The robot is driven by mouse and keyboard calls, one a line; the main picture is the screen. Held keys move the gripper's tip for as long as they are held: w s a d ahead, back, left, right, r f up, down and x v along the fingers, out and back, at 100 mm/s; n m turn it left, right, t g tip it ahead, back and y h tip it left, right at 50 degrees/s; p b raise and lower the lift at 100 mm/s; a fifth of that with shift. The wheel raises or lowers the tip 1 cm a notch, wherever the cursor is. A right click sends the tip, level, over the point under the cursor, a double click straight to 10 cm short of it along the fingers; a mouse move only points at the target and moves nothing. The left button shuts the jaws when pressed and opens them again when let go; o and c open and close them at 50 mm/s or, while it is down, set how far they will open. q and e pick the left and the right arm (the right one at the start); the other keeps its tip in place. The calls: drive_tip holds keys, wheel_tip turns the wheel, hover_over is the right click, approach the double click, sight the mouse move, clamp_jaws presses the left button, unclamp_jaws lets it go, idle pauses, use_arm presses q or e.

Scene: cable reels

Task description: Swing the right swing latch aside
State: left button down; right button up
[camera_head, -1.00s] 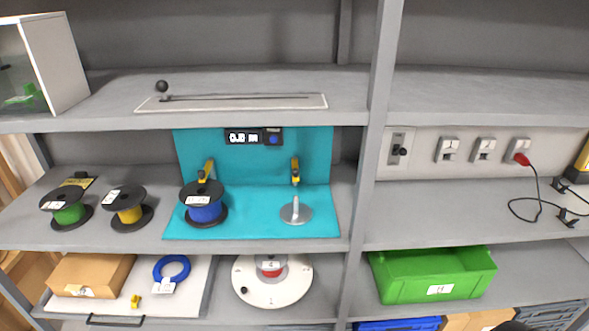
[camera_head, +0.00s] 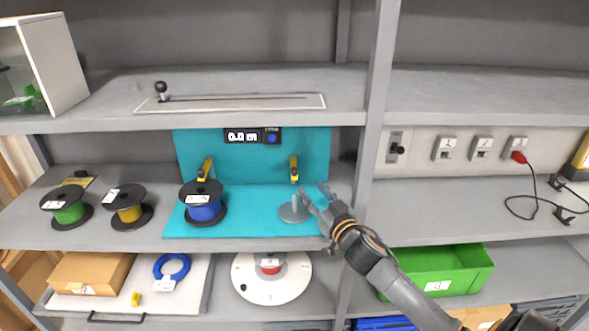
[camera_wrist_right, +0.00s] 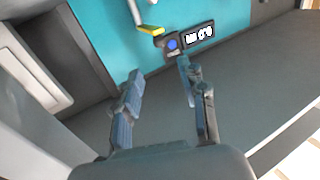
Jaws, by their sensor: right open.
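The right swing latch (camera_head: 294,169) is a yellow and grey piece on the turquoise back panel (camera_head: 250,165), hanging roughly upright above a bare grey spindle disc (camera_head: 293,213). A yellow-tipped latch piece also shows in the right wrist view (camera_wrist_right: 150,29), ahead of the fingers. My right gripper (camera_head: 316,196) is open and empty, in front of the turquoise station, below and to the right of the right latch and apart from it. Both its fingers show in the right wrist view (camera_wrist_right: 158,76). The left swing latch (camera_head: 206,168) stands behind a blue cable reel (camera_head: 204,208). My left gripper is out of view.
The shelf above (camera_head: 240,120) overhangs the station. A length display (camera_head: 243,136) sits between the latches. Green (camera_head: 69,213) and yellow (camera_head: 130,214) reels stand left.

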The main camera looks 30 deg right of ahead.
sight(296, 172)
drive_tip(key=w, duration=0.4)
drive_tip(key=w+d+p, duration=0.1)
drive_tip(key=w, duration=0.3)
drive_tip(key=w+d+p, duration=0.1)
drive_tip(key=w, duration=0.3)
drive_tip(key=shift+w, duration=0.2)
clamp_jaws()
drive_tip(key=shift+f, duration=0.1)
